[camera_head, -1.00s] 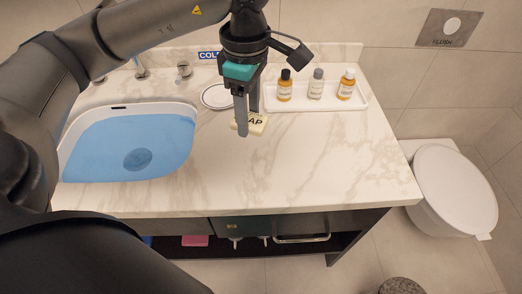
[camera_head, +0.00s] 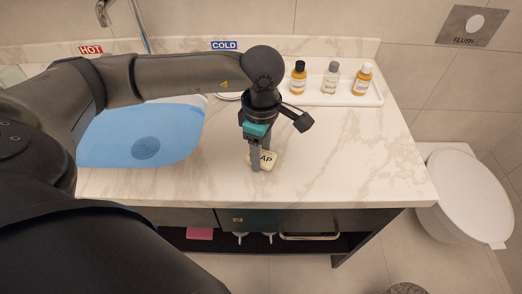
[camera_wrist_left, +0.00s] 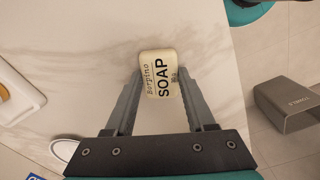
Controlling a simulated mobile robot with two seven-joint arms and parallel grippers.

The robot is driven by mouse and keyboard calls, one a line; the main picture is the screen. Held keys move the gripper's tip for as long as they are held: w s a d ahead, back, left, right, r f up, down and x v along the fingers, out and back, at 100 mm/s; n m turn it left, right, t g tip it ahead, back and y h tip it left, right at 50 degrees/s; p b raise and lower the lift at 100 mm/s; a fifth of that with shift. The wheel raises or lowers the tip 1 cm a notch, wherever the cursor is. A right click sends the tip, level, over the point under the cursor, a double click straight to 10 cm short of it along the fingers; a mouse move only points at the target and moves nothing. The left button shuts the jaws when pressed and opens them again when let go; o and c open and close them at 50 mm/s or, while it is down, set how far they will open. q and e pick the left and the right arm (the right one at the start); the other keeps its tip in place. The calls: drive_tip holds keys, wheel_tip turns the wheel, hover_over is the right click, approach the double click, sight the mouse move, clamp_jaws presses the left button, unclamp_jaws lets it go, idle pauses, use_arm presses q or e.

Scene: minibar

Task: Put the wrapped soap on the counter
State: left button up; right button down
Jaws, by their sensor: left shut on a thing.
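The wrapped soap (camera_head: 267,160) is a cream block with dark lettering. It also shows in the left wrist view (camera_wrist_left: 160,74), between the two finger tips. My left gripper (camera_head: 257,163) is shut on the soap, one finger on each side. It points down over the marble counter (camera_head: 340,160), between the basin and the counter's right end. I cannot tell whether the soap touches the counter or hangs just above it. One finger hides part of the soap in the head view. My right gripper is not in view.
The blue-lined basin (camera_head: 140,145) lies to the left, partly behind my arm. A white tray (camera_head: 325,98) with three small bottles stands along the back. The toilet (camera_head: 465,190) is past the counter's right end.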

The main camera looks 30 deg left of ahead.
sight(262, 156)
use_arm(q)
drive_tip(key=shift+f, duration=0.1)
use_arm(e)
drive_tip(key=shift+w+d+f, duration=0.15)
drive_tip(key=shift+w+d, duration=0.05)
use_arm(q)
drive_tip(key=o, duration=1.3)
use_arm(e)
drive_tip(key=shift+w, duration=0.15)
use_arm(q)
drive_tip(key=shift+r, duration=0.25)
wheel_tip(262, 156, up, 12)
drive_tip(key=shift+f+p, duration=0.1)
drive_tip(key=shift+p, duration=0.9)
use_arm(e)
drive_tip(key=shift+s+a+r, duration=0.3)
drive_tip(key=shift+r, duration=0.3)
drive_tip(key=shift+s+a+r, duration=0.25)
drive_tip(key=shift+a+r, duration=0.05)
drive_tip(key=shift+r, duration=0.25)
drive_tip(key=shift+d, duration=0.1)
